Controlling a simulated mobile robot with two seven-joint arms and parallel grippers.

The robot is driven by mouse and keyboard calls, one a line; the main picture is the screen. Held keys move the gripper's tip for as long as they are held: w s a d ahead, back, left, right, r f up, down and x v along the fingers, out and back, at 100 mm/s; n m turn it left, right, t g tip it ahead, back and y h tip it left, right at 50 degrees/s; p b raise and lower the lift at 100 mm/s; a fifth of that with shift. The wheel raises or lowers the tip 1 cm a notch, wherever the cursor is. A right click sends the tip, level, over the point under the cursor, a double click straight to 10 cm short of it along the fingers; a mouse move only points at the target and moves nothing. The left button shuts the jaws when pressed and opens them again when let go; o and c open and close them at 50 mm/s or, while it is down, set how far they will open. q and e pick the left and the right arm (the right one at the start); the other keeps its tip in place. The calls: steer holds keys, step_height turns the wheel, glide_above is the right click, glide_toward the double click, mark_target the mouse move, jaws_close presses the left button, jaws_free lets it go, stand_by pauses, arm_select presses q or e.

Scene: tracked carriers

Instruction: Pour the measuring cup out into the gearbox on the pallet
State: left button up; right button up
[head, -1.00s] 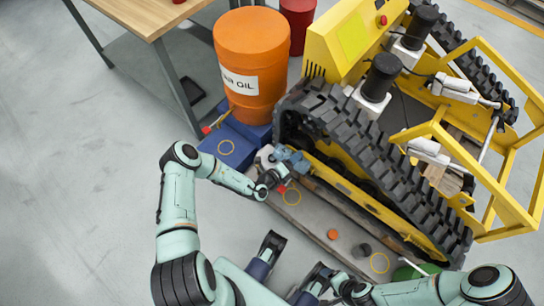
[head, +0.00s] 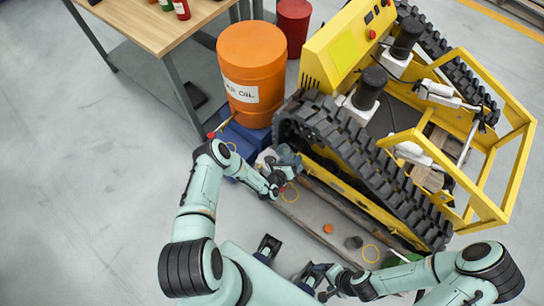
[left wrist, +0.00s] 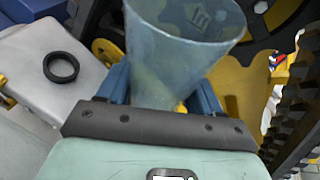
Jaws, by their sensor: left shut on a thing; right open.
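The measuring cup (left wrist: 190,40) is translucent blue and fills the top middle of the left wrist view. My left gripper (left wrist: 165,95) is shut on its lower part. In the head view the left gripper (head: 279,177) holds the cup (head: 287,157) beside the pale grey gearbox (head: 265,158), at the far end of the pallet (head: 312,208). In the left wrist view the gearbox (left wrist: 95,85) lies left of the cup, with a dark ring on its top. The cup's contents cannot be made out. My right gripper (head: 318,274) is open and empty, low in the head view.
A yellow tracked carrier (head: 345,140) stands close along the pallet's right side. Behind are an orange oil drum (head: 250,65), blue bin (head: 245,138) and workbench (head: 150,25). An orange cap (head: 328,229) and dark cylinder (head: 353,242) are on the pallet. Floor at left is clear.

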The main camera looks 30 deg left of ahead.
arm_select(q)
steer(key=m+y+p, duration=0.1)
steer(key=d+m+y+p, duration=0.1)
steer(key=m+p, duration=0.1)
steer(key=shift+w+d, duration=0.2)
steer(key=shift+d, duration=0.1)
steer(key=shift+d+f+m+g+y+p, duration=0.1)
steer(key=shift+f+m+g+y+p, duration=0.15)
steer(key=shift+m+p, duration=0.2)
steer(key=shift+y, duration=0.25)
arm_select(e)
steer(key=w+r, duration=0.3)
steer(key=r, duration=0.2)
steer(key=shift+r, duration=0.4)
